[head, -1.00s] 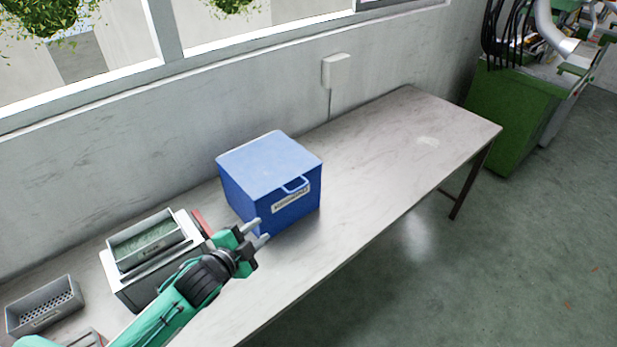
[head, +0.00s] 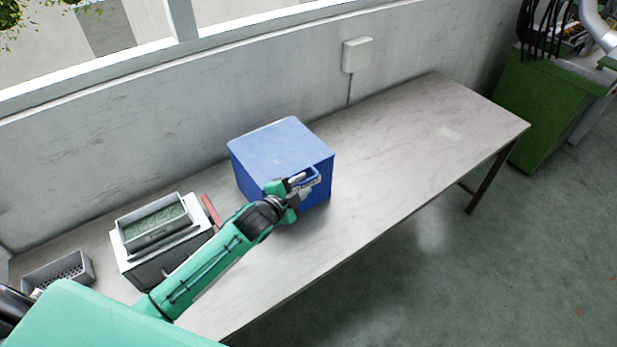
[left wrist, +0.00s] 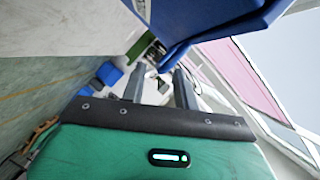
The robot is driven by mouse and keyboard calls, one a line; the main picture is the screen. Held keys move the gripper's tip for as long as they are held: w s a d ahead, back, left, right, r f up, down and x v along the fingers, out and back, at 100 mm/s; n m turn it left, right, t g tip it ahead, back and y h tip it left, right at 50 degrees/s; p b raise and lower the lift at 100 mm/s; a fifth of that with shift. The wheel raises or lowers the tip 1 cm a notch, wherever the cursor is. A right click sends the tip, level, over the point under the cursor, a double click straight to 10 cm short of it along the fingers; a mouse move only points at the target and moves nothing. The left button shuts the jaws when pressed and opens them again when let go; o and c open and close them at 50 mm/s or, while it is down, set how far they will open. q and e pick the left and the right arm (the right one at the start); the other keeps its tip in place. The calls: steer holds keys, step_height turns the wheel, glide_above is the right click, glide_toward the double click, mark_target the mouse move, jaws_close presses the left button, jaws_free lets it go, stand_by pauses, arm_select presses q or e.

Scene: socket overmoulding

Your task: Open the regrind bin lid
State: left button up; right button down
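The blue regrind bin (head: 255,165) stands on the bench against the wall, its flat blue lid (head: 280,143) shut. A blue loop handle (head: 312,177) sticks out at the lid's front edge. My left gripper (head: 299,187) is at this handle, in front of the bin, and partly hides the handle and the label below it. In the left wrist view my left gripper (left wrist: 160,82) has its two fingers apart. Blue bin parts (left wrist: 205,22) fill the top of that view, with an edge close to the fingertips. I cannot tell whether they touch. My right gripper is not in view.
Left of the bin, a grey tray of green granules (head: 155,226) sits on a boxy device. A perforated grey basket (head: 70,268) stands farther left. The bench right of the bin is clear. A wall box (head: 357,54) hangs behind it.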

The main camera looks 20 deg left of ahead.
mark_target(308, 181)
arm_select(q)
steer(key=shift+x, duration=1.85)
jaws_close()
